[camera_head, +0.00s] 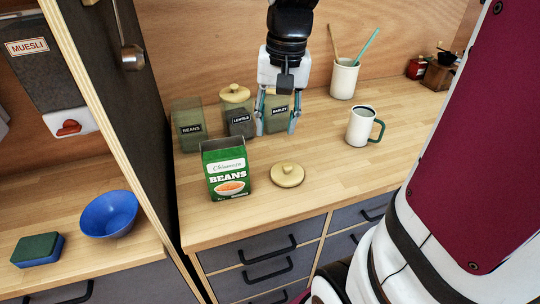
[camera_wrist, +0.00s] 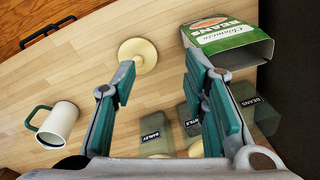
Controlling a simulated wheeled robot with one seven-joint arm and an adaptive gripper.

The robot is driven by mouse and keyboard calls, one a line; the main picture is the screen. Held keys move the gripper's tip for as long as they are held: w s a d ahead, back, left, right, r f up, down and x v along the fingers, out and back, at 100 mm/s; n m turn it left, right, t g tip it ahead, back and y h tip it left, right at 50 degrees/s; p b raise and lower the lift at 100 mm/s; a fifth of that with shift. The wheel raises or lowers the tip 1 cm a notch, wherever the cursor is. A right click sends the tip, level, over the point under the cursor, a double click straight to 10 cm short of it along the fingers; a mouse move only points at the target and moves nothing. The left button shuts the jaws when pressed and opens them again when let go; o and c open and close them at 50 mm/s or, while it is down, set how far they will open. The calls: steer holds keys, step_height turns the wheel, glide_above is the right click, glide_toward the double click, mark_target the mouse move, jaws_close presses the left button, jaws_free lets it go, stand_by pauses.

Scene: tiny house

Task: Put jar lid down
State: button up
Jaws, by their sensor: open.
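A round pale wooden jar lid (camera_head: 287,174) with a knob lies on the wooden counter, to the right of the green beans box. It also shows in the wrist view (camera_wrist: 140,52), close to the left fingertip in the picture. My gripper (camera_head: 277,130) is open with nothing between its fingers. It hangs fingers down in front of the barley jar (camera_head: 278,106), behind and above the lid. In the wrist view my gripper (camera_wrist: 160,63) shows spread fingers. The beans jar (camera_head: 187,130) shows no lid on top. The lentils jar (camera_head: 239,122) has a wooden lid.
The green beans box (camera_head: 227,171) stands near the counter's front edge. A white mug (camera_head: 361,127) with a green handle is to the right, and a utensil cup (camera_head: 344,79) stands behind it. Counter (camera_head: 325,165) around the lid's right side is clear. A dark cabinet panel borders the left.

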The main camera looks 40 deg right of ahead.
steer(key=s+a+r+n+t, duration=0.2)
steer(key=s+a+n+t, duration=0.1)
steer(key=s+a+n, duration=0.4)
steer(key=s+a, duration=0.3)
steer(key=s, duration=0.2)
steer(key=shift+s+r, duration=0.15)
steer(key=shift+r, duration=0.25)
